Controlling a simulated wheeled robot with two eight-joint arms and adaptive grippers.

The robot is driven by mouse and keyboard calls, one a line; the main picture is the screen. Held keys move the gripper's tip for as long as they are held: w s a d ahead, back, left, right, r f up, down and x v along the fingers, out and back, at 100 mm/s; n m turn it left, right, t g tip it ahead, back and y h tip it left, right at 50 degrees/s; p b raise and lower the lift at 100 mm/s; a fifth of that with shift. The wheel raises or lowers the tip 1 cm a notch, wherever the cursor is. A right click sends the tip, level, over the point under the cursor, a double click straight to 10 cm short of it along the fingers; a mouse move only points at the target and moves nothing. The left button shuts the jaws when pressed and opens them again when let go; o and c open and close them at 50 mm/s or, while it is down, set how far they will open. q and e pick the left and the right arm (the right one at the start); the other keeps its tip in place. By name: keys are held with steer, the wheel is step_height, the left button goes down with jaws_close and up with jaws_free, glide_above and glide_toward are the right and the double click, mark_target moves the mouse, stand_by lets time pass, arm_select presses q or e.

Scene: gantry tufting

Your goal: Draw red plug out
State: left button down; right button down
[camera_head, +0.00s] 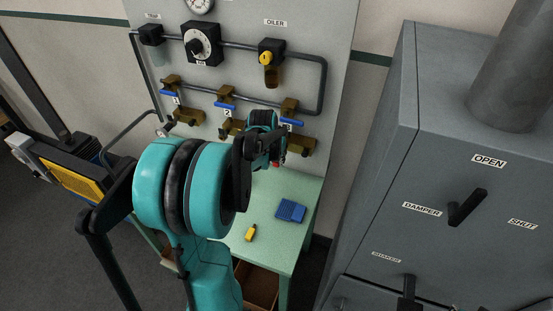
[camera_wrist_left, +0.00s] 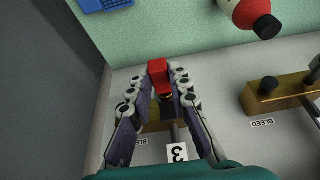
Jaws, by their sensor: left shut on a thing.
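The red plug (camera_wrist_left: 159,76) is a small red block between the fingertips of my left gripper (camera_wrist_left: 165,82) in the wrist view. The gripper is shut on it. A brass fitting (camera_wrist_left: 155,127) marked 3 shows behind the plug, between the fingers. I cannot tell whether the plug is still seated in it. In the head view my left gripper (camera_head: 274,152) is at the rightmost valve (camera_head: 300,142) of the lower row, and only a bit of the plug (camera_head: 277,164) shows below the fingers. My right gripper is not in view.
A green table (camera_head: 275,240) below holds a blue box (camera_head: 291,210) and a small yellow object (camera_head: 250,233). A grey cabinet (camera_head: 450,130) stands at the right.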

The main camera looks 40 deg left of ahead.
arm_select(q)
steer(key=shift+s, duration=0.15)
steer(key=shift+s+d, duration=0.25)
steer(key=shift+s, duration=0.4)
steer(key=shift+s+d, duration=0.2)
steer(key=shift+s, duration=0.45)
